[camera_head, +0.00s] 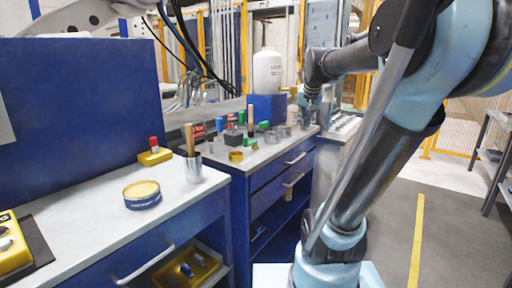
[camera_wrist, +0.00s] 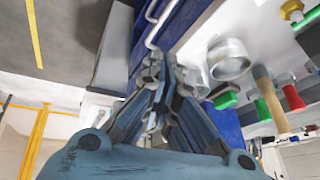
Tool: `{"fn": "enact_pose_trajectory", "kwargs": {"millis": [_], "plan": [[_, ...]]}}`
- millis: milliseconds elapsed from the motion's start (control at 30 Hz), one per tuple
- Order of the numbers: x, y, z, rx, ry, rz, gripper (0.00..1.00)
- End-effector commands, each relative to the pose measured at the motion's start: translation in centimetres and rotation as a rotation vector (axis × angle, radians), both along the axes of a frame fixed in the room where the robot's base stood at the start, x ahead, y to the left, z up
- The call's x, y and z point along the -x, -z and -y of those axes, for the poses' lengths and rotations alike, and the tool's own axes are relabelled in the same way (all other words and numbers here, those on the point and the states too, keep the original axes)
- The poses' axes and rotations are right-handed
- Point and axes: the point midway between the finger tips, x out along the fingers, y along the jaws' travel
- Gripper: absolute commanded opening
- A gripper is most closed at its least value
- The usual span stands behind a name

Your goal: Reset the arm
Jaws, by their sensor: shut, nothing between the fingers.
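My gripper (camera_head: 309,112) is at the far end of the bench in the head view, at the end of my bent pale-blue arm. It looks small there and its fingers are hard to make out. In the wrist view my gripper (camera_wrist: 160,72) shows its fingers drawn together, with nothing between them. The fingertips appear by the front edge of the bench, near the metal cylinders (camera_wrist: 229,58). Whether they touch anything cannot be told.
The blue-fronted bench (camera_head: 262,164) carries green, black and metal small parts. A white canister (camera_head: 267,72) stands behind. Floor with a yellow line (camera_head: 418,235) is clear at right.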

Motion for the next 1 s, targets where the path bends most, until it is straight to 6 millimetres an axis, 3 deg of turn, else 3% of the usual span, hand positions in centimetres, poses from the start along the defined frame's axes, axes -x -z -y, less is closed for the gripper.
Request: {"fn": "enact_pose_trajectory", "kwargs": {"millis": [33,200,533,733,1000], "plan": [[2.2,1.7,0.0,0.011,-0.023,-0.02,0.0],[8.8,7.4,-0.1,0.048,-0.109,-0.09,0.0],[20.2,18.5,-0.2,0.104,-0.275,-0.217,0.0],[23.8,22.4,-0.3,0.118,-0.334,-0.259,0.0],[24.5,23.1,-0.2,0.12,-0.345,-0.269,0.0]]}}
